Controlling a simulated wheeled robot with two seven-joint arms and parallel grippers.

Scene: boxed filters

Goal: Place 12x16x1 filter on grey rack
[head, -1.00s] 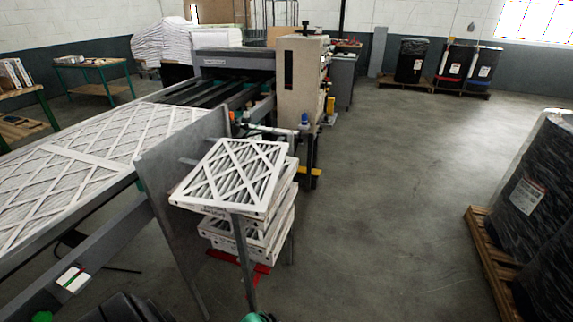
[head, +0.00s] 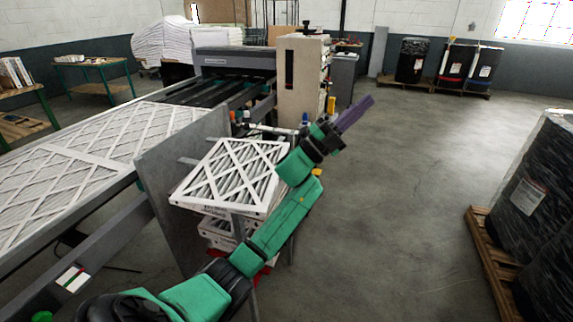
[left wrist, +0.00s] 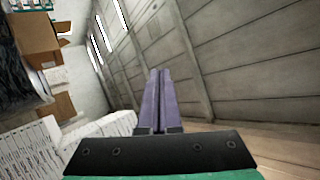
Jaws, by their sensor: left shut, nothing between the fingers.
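A stack of white-framed pleated filters (head: 232,172) stands beside the grey upright panel in the middle of the head view. Its top filter has a crossed lattice face. Size labels are too small to read. My left arm reaches up past the right side of the stack and hides part of it. My left gripper (head: 354,113) has purple fingers pointing up and right, beyond the stack, with nothing held. In the left wrist view the fingers (left wrist: 155,100) lie together. My right gripper is not seen. I cannot make out a grey rack for certain.
A conveyor (head: 95,160) with large filters runs along the left, by the grey panel (head: 180,185). A beige machine (head: 302,75) stands behind. Black-wrapped loads (head: 535,185) on a pallet are at right. The floor between is clear.

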